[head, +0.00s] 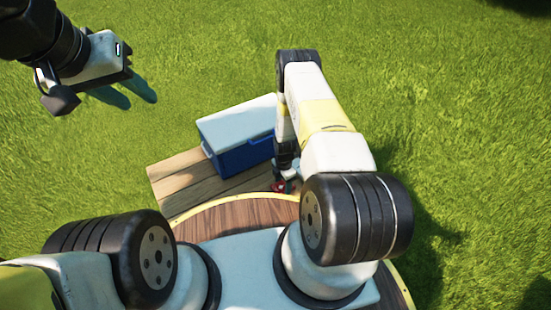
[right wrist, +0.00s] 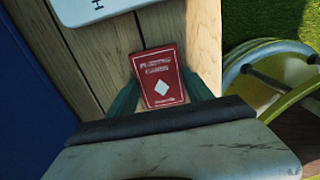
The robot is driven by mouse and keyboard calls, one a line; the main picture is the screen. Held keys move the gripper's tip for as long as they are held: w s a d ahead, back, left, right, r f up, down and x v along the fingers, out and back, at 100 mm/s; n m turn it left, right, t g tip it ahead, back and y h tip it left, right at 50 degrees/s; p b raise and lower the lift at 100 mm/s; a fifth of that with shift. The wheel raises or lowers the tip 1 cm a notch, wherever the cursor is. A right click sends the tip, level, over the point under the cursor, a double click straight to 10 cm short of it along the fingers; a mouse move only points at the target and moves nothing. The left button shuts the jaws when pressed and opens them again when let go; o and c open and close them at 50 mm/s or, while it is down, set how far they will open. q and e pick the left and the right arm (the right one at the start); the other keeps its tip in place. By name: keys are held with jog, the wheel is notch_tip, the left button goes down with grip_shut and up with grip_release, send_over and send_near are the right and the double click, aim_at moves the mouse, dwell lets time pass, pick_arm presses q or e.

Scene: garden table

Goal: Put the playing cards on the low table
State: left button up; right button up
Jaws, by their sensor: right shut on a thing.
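The red playing cards pack (right wrist: 160,80) is between the two teal fingers of my right gripper (right wrist: 161,92), which is shut on it. A small bit of the red pack (head: 279,187) shows in the head view below my right gripper (head: 286,181). The low table (head: 175,181) has wooden planks, and they also show behind the pack in the right wrist view (right wrist: 205,45). The pack is over the table's right part; I cannot tell whether it touches the planks. My left gripper (head: 124,93) is at the upper left over grass, open and empty.
A blue cooler box (head: 245,156) with a pale lid stands on the low table, left of my right gripper. Bare planks lie left and front of the cooler. Grass surrounds the table.

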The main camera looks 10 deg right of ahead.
jog(key=o, duration=1.4)
jog(key=shift+f, duration=0.1)
notch_tip(320, 180, up, 12)
notch_tip(320, 180, up, 35)
jog(key=m+t, duration=0.3)
jog(key=m, duration=0.7)
send_over(283, 186)
jog(key=a, duration=0.1)
jog(key=s+a+r+m+t+y, duration=0.15)
jog(key=s+r+m, duration=0.45)
jog(key=s+r, duration=0.65)
jog(key=s+a+r+m+t, duration=0.1)
jog(key=s+r+m, duration=0.4)
jog(key=s, duration=0.6)
jog(key=shift+s+a+r+t+y, duration=0.15)
jog(key=shift+a+r+t+y, duration=0.2)
jog(key=shift+a+r, duration=0.35)
